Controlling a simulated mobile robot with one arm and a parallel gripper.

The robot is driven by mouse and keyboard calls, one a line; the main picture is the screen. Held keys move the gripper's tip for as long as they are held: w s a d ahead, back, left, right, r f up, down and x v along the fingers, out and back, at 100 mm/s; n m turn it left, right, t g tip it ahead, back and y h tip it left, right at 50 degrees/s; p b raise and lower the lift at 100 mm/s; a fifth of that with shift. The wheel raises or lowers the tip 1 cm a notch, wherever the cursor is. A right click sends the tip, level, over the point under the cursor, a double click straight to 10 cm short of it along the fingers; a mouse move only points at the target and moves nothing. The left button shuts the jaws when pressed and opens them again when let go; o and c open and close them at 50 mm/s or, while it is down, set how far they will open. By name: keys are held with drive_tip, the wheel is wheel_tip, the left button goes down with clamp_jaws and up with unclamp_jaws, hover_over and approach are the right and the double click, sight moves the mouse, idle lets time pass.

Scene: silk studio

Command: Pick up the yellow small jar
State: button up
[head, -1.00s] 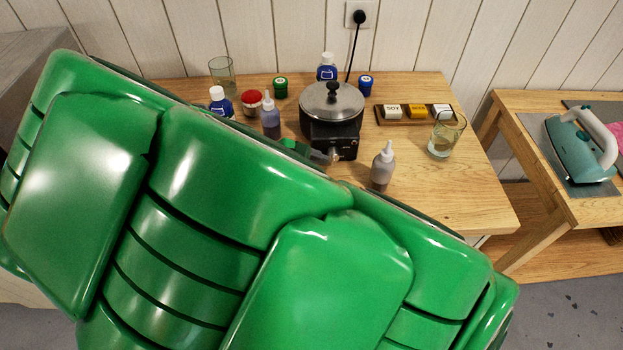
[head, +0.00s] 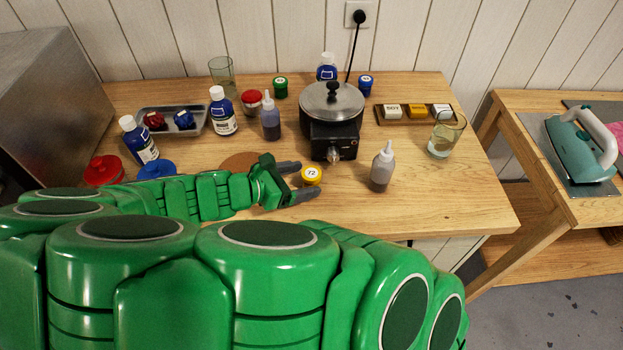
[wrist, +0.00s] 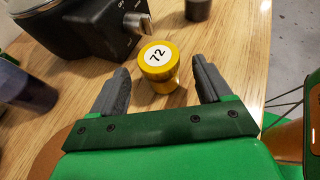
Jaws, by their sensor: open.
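The yellow small jar (head: 311,176) stands upright on the wooden table, in front of the black pot. Its lid carries a white label reading 72. My gripper (head: 298,181) is open, with its dark fingers pointing right toward the jar. In the wrist view the jar (wrist: 158,66) stands ahead, between the lines of the two fingers and just beyond their tips. My gripper (wrist: 161,88) holds nothing there.
The black heating pot (head: 332,110) stands behind the jar. A grey-filled squeeze bottle (head: 382,168) stands close to its right, and a dark squeeze bottle (head: 270,118) behind left. A brown round mat (head: 240,160) lies by my gripper. The table's front right is clear.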

sight(318, 177)
drive_tip(key=shift+x, duration=2.7)
drive_tip(key=shift+s, duration=0.1)
drive_tip(key=c, duration=1.1)
